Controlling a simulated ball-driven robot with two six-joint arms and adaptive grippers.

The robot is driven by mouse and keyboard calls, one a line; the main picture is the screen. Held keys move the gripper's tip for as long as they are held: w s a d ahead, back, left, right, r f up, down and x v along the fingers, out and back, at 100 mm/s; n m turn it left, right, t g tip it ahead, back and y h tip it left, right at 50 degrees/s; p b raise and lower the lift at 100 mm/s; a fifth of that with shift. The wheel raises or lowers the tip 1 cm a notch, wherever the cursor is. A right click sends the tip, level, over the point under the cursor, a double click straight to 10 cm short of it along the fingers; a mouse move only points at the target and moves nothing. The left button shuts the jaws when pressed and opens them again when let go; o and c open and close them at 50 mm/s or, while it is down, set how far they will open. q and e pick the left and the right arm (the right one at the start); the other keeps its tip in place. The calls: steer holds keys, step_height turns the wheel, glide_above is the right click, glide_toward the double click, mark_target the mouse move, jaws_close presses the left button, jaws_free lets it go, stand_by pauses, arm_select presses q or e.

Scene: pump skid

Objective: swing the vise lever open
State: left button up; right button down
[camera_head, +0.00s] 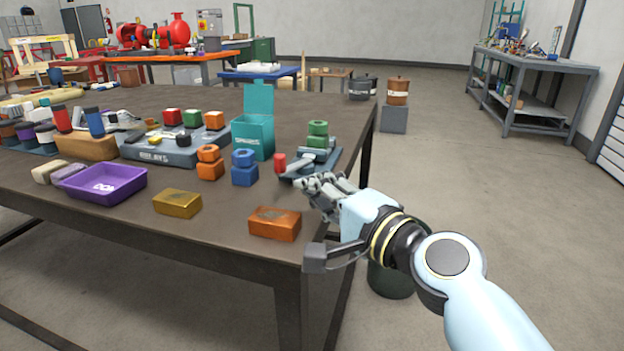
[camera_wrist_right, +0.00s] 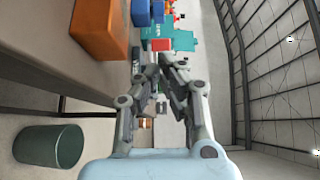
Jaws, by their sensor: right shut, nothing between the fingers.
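The vise (camera_head: 326,160) stands near the right end of the workbench, a low grey-blue tool with a grey lever (camera_head: 299,165) that ends in a red knob (camera_head: 280,162). Green blocks (camera_head: 318,134) sit stacked at its back. My right gripper (camera_head: 318,182) is at the near side of the vise, close to the lever; whether it touches it I cannot tell. Its fingers are shut and empty. In the right wrist view the fingertips (camera_wrist_right: 162,62) lie just below the red knob (camera_wrist_right: 158,45). My left gripper is not in view.
An orange block (camera_head: 275,223) lies on the workbench (camera_head: 225,230) near its front corner, with a yellow block (camera_head: 177,203) and a purple tray (camera_head: 105,184) to its left.

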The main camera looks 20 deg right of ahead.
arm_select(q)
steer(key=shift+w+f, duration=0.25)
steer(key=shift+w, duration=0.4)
arm_select(e)
steer(key=s, duration=0.6)
steer(key=shift+a, duration=0.15)
